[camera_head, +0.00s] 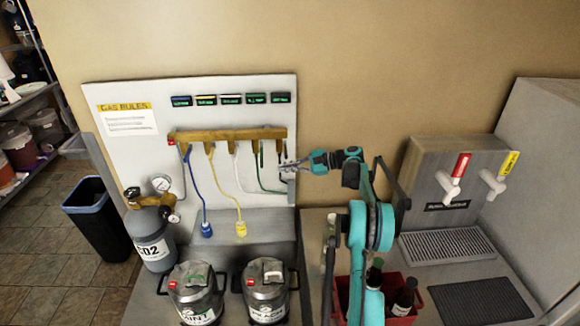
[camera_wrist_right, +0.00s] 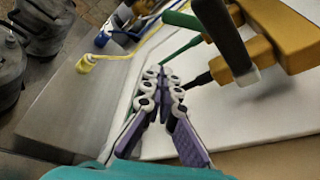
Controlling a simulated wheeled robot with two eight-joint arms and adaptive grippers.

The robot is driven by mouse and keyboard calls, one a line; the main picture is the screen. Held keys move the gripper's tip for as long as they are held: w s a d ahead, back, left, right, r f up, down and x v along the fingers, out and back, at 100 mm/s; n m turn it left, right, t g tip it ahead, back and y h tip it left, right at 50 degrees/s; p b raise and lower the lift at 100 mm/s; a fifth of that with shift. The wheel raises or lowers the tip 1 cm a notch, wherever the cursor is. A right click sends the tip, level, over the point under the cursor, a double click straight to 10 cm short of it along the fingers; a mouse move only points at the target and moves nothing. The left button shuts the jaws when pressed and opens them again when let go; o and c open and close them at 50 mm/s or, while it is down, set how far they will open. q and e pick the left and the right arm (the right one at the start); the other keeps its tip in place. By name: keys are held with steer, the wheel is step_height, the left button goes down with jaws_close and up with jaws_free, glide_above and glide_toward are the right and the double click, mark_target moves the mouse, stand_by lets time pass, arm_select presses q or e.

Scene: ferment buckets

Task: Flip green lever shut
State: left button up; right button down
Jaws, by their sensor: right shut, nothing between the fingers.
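A brass manifold (camera_head: 228,134) with several valves and coloured hoses is fixed to the white panel. The green hose (camera_head: 258,165) hangs from its right part. In the right wrist view a thick green bar, seemingly the green lever (camera_wrist_right: 182,20), sticks out to the left of the brass fitting (camera_wrist_right: 235,15). The green hose (camera_wrist_right: 178,50) runs below it. My right gripper (camera_head: 283,168) is shut and empty at the manifold's right end. In the wrist view its fingertips (camera_wrist_right: 163,74) are just below the green hose; contact cannot be told. My left gripper is out of view.
A black lever (camera_wrist_right: 222,38) with a pale end and its brass valve (camera_wrist_right: 275,30) stand close to the right of my fingers. Two kegs (camera_head: 195,290), a gas cylinder (camera_head: 153,240) and a red crate (camera_head: 393,312) stand below. A tap unit (camera_head: 430,165) is at right.

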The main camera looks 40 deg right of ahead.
mark_target(261, 155)
steer(key=w+a+r, duration=0.1)
steer(key=w+a, duration=0.1)
steer(key=a, duration=0.3)
steer(key=shift+a+r, duration=0.2)
steer(key=shift+r, duration=0.1)
steer(key=shift+s+a+r, duration=0.2)
steer(key=shift+s+r, duration=0.1)
steer(key=shift+r, duration=0.1)
steer(key=shift+f, duration=0.1)
